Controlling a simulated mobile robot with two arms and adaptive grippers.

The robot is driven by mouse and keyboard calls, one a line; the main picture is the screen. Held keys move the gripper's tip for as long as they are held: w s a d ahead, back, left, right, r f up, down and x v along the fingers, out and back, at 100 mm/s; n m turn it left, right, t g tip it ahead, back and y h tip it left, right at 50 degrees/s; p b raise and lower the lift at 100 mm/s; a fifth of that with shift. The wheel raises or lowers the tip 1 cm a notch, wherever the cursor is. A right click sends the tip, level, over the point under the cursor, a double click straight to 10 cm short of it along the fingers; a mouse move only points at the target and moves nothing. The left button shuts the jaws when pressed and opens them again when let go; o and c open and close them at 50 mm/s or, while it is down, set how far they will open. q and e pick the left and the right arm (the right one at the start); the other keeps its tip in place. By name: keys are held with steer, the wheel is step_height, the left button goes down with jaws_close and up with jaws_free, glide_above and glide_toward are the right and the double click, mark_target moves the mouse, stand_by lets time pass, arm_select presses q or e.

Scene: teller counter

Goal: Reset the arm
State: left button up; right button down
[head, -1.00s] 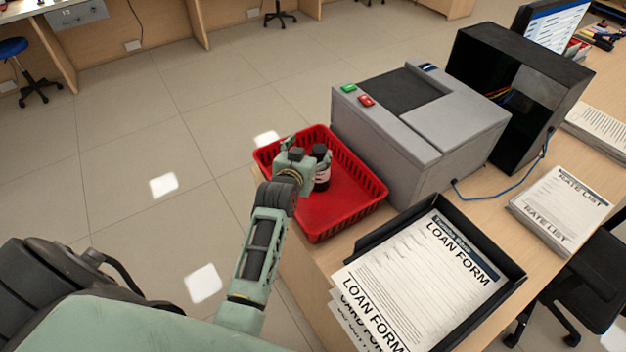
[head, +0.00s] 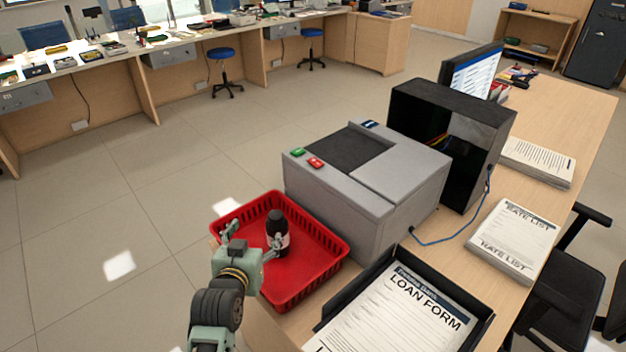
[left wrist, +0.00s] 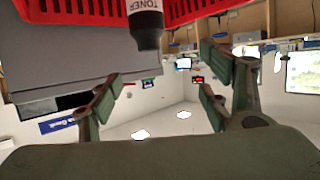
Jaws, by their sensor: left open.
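My left gripper (head: 255,236) is at the near left side of the red basket (head: 322,276), with its fingers spread and nothing between them. A dark toner bottle (head: 277,226) with a pale label stands upright in the basket, just beyond the gripper. In the left wrist view the picture is upside down; the open fingers (left wrist: 165,85) show apart, with the toner bottle (left wrist: 146,22) at the top beside the red basket (left wrist: 70,10). My right gripper is in neither view.
A grey machine (head: 365,195) with green and red buttons stands right beside the basket. A black tray (head: 485,322) of loan forms lies in front. A black open box (head: 470,125), rate lists (head: 512,238) and a monitor (head: 474,78) stand farther right. Open floor lies to the left.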

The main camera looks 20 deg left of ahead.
arm_select(q)
steer(key=s+d+f+m+g+h, duration=0.1)
steer(key=s+d+f+g, duration=0.2)
steer(key=s, duration=0.6)
steer(key=s+d+f+m+g+h, duration=0.1)
steer(key=s+d+f+m+g, duration=0.2)
steer(key=s, duration=0.6)
steer(key=s+d+f+g+h, duration=0.1)
steer(key=s+d+f+g, duration=0.25)
steer(key=s, duration=0.55)
step_height(320, 180, down, 25)
steer(key=s+g, duration=0.1)
steer(key=g, duration=0.1)
steer(key=s+a+f, duration=0.1)
steer(key=s+f, duration=0.7)
steer(key=s, duration=0.1)
steer(key=s+a+f+g, duration=0.1)
steer(key=s+a+f, duration=0.1)
steer(key=s+f, duration=0.6)
steer(key=shift+s+a+f+m, duration=0.25)
steer(key=shift+s+f+m, duration=0.1)
steer(key=shift+f, duration=0.3)
